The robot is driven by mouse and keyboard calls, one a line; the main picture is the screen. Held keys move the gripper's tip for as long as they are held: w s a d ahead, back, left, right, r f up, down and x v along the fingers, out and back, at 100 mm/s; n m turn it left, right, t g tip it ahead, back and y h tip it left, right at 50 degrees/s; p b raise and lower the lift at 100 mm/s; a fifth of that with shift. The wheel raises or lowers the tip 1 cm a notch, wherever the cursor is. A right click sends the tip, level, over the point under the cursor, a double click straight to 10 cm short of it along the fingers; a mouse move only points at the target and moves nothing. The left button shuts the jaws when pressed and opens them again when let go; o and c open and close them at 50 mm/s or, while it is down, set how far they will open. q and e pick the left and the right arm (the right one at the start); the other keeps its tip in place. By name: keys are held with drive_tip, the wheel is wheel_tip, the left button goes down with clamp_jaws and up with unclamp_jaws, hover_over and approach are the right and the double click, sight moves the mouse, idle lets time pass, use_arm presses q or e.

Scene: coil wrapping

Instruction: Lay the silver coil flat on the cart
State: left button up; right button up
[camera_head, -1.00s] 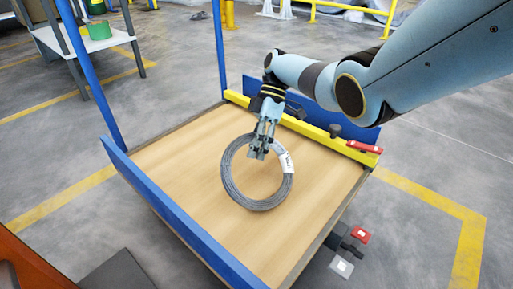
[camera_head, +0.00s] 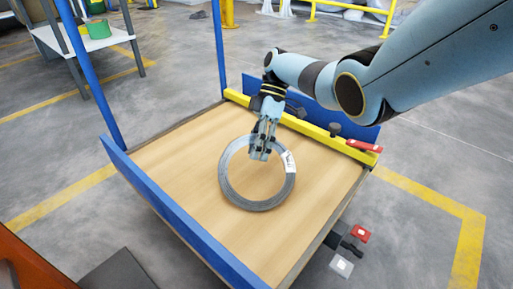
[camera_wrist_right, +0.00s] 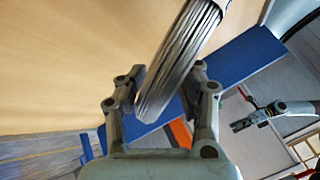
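The silver coil (camera_head: 228,185) is a ring of grey wire with a white label, over the wooden deck of the cart (camera_head: 175,165). It looks nearly flat, its far side at my right gripper; I cannot tell whether that side touches the deck. My right gripper (camera_head: 260,156) reaches down onto the coil's far rim. In the right wrist view the coil (camera_wrist_right: 180,65) runs between the two fingers of the right gripper (camera_wrist_right: 168,72), which close on it from both sides.
Blue side boards (camera_head: 185,225) and a yellow bar (camera_head: 310,130) edge the cart. A red-handled clamp (camera_head: 362,146) sits at the bar's right end. Blue posts (camera_head: 88,75) rise at the left. A table with green tape (camera_head: 98,29) stands back left. The deck around the coil is clear.

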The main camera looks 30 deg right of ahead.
drive_tip(key=v, duration=1.2)
drive_tip(key=shift+s+a+f, duration=0.1)
idle(0.6)
